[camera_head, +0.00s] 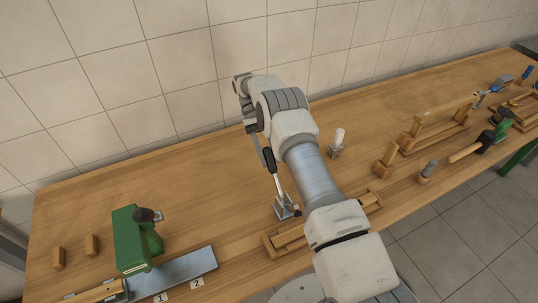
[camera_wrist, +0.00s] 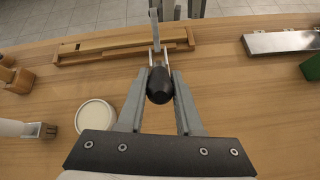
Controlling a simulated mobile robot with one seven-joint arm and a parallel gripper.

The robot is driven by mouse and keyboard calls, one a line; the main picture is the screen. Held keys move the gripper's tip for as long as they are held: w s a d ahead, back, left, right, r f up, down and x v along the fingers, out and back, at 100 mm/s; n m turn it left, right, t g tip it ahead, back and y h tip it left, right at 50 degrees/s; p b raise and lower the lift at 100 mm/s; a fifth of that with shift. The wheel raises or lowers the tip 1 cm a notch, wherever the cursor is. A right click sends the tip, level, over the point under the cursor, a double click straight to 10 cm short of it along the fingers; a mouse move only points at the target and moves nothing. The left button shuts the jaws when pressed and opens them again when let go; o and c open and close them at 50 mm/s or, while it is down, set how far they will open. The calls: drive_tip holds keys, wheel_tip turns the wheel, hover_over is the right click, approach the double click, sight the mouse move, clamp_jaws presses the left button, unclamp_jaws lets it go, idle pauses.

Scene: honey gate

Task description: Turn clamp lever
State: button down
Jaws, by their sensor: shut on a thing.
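The clamp lever has a black handle (camera_head: 269,159) on a thin metal rod that runs down to a small metal bracket (camera_head: 285,208) on the bench. In the head view the lever stands upright, tilted a little, with the handle at the top. In the wrist view the rounded end of the handle (camera_wrist: 159,86) sits between the two grey fingers of my gripper (camera_wrist: 161,82). My gripper is shut on the handle. The fingers are partly hidden behind my arm in the head view.
A wooden tray (camera_wrist: 125,44) lies beside the bracket. A white round disc (camera_wrist: 95,121) is near the fingers. A green machine (camera_head: 131,238) stands at the left by a metal plate (camera_head: 190,267). A hammer (camera_head: 470,149) lies right. Bare bench lies left of the lever.

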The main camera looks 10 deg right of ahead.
drive_tip(key=c, duration=0.6)
unclamp_jaws()
wheel_tip(320, 180, up, 5)
drive_tip(key=p, duration=0.4)
drive_tip(key=shift+f, duration=0.2)
drive_tip(key=shift+s+d, duration=0.1)
drive_tip(key=shift+d, duration=0.25)
drive_tip(key=s+d+r, duration=0.1)
drive_tip(key=d+r, duration=0.1)
drive_tip(key=d, duration=0.1)
drive_tip(key=s+d+r+b, duration=0.1)
drive_tip(key=s+d+r, duration=0.1)
drive_tip(key=d, duration=0.1)
drive_tip(key=s+d+r+b, duration=0.1)
drive_tip(key=d+r, duration=0.1)
drive_tip(key=d, duration=0.2)
drive_tip(key=shift+s+r, duration=0.2)
